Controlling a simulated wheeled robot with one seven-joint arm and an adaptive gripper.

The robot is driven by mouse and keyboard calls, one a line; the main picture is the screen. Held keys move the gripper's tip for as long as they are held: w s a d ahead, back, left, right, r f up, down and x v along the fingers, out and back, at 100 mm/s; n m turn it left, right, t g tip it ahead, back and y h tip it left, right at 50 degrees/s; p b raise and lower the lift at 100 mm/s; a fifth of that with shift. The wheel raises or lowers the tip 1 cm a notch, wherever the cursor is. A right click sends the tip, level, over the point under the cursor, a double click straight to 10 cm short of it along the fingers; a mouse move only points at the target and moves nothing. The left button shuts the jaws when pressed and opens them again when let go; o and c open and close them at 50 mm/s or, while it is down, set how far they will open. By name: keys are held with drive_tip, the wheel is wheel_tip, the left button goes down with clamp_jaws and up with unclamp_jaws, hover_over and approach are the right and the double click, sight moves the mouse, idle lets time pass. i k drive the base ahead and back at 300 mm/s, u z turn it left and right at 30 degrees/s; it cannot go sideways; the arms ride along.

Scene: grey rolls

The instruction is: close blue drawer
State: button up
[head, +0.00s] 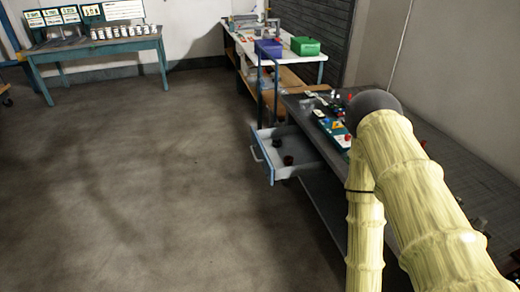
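The blue drawer (264,161) stands pulled open from the left side of the grey workbench (321,149). Its front panel is blue with a pale handle (256,151) on the outer face. A few small dark red-brown objects (288,160) lie inside it. My arm, in a pale yellow cover, rises from the lower right, to the right of the drawer and across the bench. My gripper is not visible in this view, so I cannot tell its state. Part of the bench top is hidden behind my arm.
Several small tools and parts (335,125) lie on the bench top. A teal table (95,46) with several white jars stands far left. The floor (150,190) left of the drawer is clear.

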sight(308, 160)
drive_tip(key=u, duration=0.2)
drive_tip(key=i, duration=1.15)
drive_tip(key=u, duration=0.25)
